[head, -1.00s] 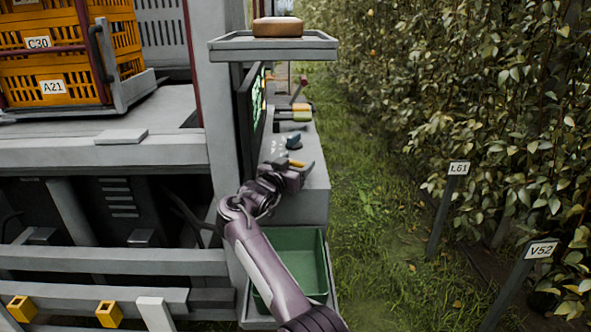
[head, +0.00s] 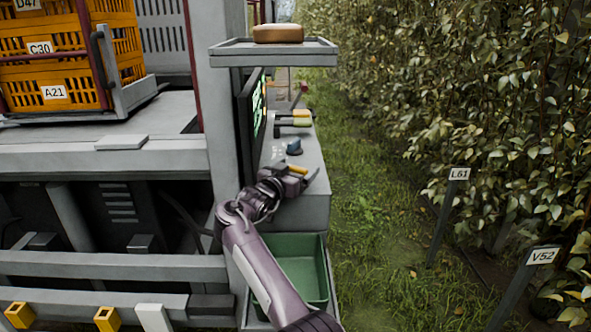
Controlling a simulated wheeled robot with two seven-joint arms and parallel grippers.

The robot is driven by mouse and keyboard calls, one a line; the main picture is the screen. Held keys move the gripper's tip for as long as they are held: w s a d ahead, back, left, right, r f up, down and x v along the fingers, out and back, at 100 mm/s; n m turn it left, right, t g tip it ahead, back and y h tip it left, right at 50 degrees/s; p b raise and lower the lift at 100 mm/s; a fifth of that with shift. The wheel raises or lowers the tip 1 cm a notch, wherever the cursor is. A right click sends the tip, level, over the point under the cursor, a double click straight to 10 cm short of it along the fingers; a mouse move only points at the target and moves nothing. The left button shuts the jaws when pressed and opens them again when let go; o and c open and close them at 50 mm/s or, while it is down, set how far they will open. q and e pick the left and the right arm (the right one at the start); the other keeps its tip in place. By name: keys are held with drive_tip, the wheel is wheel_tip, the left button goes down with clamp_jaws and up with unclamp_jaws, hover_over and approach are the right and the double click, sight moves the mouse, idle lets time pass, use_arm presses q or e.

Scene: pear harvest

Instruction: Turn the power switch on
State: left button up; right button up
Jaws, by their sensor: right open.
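The grey control console (head: 315,205) runs along the side of the machine. A dark blue knob (head: 294,147) stands on its top. I cannot tell which control is the power switch. My right gripper (head: 307,174) is over the near part of the console top, on the near side of the blue knob and apart from it. It is open, and nothing shows held in it. A small yellow part (head: 298,169) shows beside its fingers; I cannot tell what it belongs to. My left gripper is out of view.
A dark screen (head: 255,108) stands left of the console top. A green bin (head: 313,270) sits below.

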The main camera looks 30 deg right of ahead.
drive_tip(key=b+v, duration=0.1)
drive_tip(key=v, duration=0.6)
drive_tip(key=shift+s+a, duration=0.1)
drive_tip(key=shift+a, duration=0.2)
drive_tip(key=shift+a+f, duration=0.1)
drive_tip(key=shift+f, duration=0.05)
